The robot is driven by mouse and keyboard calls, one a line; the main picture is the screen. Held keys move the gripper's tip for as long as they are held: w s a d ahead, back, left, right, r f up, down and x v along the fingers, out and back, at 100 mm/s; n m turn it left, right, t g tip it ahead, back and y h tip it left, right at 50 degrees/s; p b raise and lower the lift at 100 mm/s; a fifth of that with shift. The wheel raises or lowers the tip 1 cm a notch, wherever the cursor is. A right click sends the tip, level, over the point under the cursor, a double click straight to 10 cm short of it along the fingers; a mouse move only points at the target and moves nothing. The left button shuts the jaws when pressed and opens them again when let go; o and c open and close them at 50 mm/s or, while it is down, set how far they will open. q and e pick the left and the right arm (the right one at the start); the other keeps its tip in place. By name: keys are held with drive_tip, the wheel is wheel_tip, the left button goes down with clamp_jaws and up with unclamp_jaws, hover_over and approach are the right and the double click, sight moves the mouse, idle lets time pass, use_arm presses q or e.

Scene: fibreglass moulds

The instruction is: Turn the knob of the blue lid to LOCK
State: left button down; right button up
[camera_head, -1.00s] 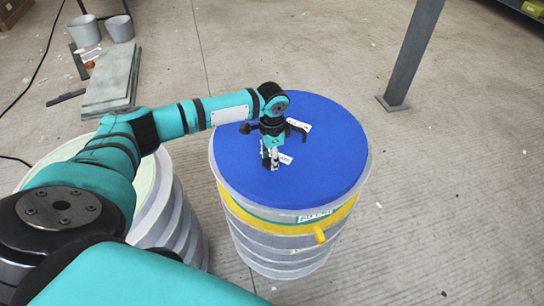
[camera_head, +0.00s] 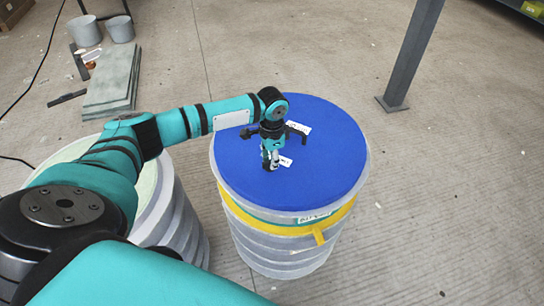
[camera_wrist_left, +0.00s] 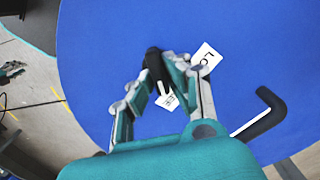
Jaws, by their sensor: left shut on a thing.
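The blue lid (camera_head: 328,155) lies flat on top of a round grey drum. My left gripper (camera_head: 270,165) points straight down at the middle of the lid. In the left wrist view its two fingers close around a dark knob (camera_wrist_left: 153,62) with a light pointer mark. The fingers hide most of the knob. One white label (camera_head: 299,128) lies on the lid behind the gripper and another white label (camera_head: 285,162) beside the fingertips. My right gripper is not in view.
The grey drum (camera_head: 275,262) has a yellow band (camera_head: 275,230) with a short lever below the lid. An open pale drum (camera_head: 180,215) stands to the left, under my left arm. A grey post (camera_head: 410,60) stands at the back right. Floor on the right is clear.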

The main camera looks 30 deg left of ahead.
use_arm(q)
drive_tip(key=n+p, duration=0.6)
drive_tip(key=p, duration=0.1)
drive_tip(key=n+p, duration=0.2)
drive_tip(key=p, duration=0.1)
drive_tip(key=shift+a+r+n+p, duration=0.2)
drive_tip(key=shift+r+n+p, duration=0.1)
drive_tip(key=shift+n, duration=0.1)
drive_tip(key=n+p, duration=0.3)
drive_tip(key=n, duration=0.1)
drive_tip(key=shift+a+f+p, duration=0.1)
drive_tip(key=shift+p, duration=0.2)
drive_tip(key=shift+a+f+n+p, duration=0.15)
drive_tip(key=shift+n+p, duration=0.8)
drive_tip(key=shift+n, duration=0.85)
drive_tip(key=c, duration=1.3)
unclamp_jaws()
wheel_tip(320, 180, up, 12)
